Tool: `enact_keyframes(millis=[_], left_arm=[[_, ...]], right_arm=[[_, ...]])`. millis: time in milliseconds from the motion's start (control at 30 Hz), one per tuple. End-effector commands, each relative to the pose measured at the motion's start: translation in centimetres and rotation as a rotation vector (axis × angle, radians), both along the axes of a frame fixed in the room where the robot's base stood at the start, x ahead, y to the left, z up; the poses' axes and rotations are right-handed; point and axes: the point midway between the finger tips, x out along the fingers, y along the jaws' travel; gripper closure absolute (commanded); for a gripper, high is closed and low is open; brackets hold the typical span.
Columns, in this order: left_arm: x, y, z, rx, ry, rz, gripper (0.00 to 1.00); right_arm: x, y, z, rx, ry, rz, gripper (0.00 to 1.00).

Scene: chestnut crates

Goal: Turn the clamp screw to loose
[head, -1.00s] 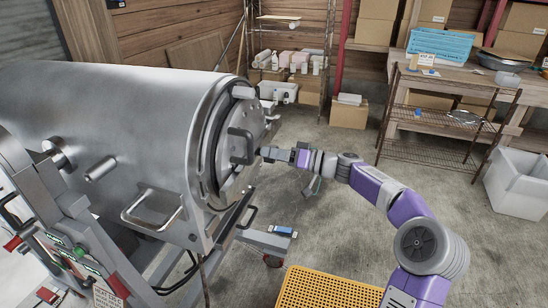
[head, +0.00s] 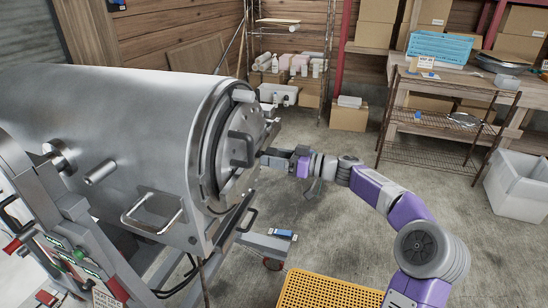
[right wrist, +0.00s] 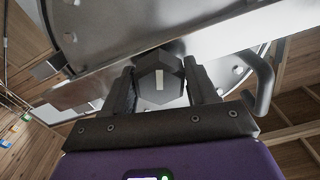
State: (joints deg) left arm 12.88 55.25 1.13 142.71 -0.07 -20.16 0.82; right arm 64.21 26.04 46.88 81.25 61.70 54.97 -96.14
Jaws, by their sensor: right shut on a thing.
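The clamp screw (right wrist: 160,80) is a dark hexagonal knob with a pale mark on its face, seen in the right wrist view against a metal bar of the vessel's round door. My right gripper (right wrist: 159,88) is shut on it, one dark finger on each side. In the head view my right gripper (head: 264,158) reaches the door front (head: 240,150) from the right, and the screw is hidden there. The steel vessel (head: 120,110) lies on its side with the door at its right end. My left gripper is not in view.
A yellow perforated platform (head: 325,290) is at the front. A wire shelf (head: 430,150), a white bin (head: 518,185) and cardboard boxes (head: 348,116) stand to the right and back. A dark handle (right wrist: 262,85) curves beside my right gripper. The floor between is open.

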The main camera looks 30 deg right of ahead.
Motion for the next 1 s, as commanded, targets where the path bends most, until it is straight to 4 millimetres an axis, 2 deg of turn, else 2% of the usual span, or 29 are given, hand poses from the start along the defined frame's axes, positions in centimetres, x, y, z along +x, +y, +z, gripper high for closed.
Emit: enact_keyframes(millis=[267, 300, 433, 767, 1000], left_arm=[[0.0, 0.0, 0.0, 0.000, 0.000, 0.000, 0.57], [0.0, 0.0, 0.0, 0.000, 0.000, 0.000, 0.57], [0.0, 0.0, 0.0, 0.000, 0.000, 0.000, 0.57], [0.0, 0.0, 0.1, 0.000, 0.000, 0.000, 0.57], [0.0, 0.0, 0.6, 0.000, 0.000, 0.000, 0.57]], right_arm=[[0.0, 0.0, 0.1, 0.002, -0.002, -0.001, 0.73], [0.0, 0.0, 0.1, 0.002, -0.002, -0.001, 0.38], [0.0, 0.0, 0.1, 0.001, -0.001, 0.000, 0.18], [-0.2, -0.2, 0.0, 0.000, 0.001, -0.002, 0.18], [-2.9, -2.6, 0.1, -0.001, 0.002, -0.005, 0.18]])
